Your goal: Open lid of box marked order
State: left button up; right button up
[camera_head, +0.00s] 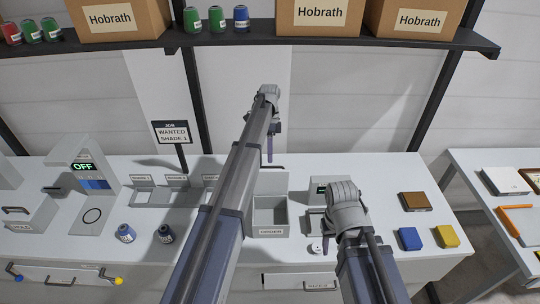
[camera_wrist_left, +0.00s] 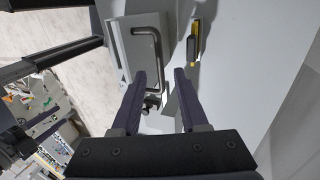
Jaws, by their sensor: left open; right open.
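The box marked order (camera_head: 270,232) stands on the white bench in the middle of the head view, and its hollow inside shows. Its lid (camera_head: 270,182) appears to stand upright at the back of the box. My left gripper (camera_head: 269,150) points down just above and behind the lid, and its jaws hold nothing. In the left wrist view the open left gripper (camera_wrist_left: 160,100) has a grey panel with a dark bar handle (camera_wrist_left: 150,35) beyond its fingers, apart from them. My right gripper (camera_head: 326,243) is low over the bench, right of the box; its fingers are partly hidden by its wrist.
A sign (camera_head: 173,132) rises behind the bench. Brown (camera_head: 415,201), blue (camera_head: 410,238) and yellow (camera_head: 447,236) blocks lie at right. A shelf (camera_head: 230,38) with cartons and spools runs overhead.

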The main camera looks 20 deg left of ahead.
pick_arm(q)
jog(key=p+v, duration=0.2)
jog(key=v, duration=0.1)
jog(key=shift+w+r, duration=0.1)
jog(key=shift+r, duration=0.2)
pick_arm(e)
notch_tip(320, 180, up, 4)
jog(key=shift+f, duration=0.25)
pick_arm(q)
jog(key=s+d+f+n+t+y, duration=0.15)
jog(key=s+n, duration=0.55)
jog(key=s, duration=0.7)
jog(key=s+d+n+t, duration=0.3)
jog(key=s+n, duration=0.5)
jog(key=s, duration=0.5)
jog(key=s+d+f+m+b, duration=0.2)
jog(key=d+f+b, duration=0.3)
jog(key=f+b, duration=0.3)
jog(key=s+d+f+m+b, duration=0.2)
jog(key=d+f+b, duration=0.4)
jog(key=f+b, duration=0.3)
jog(key=shift+s+f+g+y, duration=0.35)
jog(key=shift+s+g+y, duration=0.1)
jog(key=shift+s, duration=0.35)
pick_arm(e)
notch_tip(320, 180, down, 18)
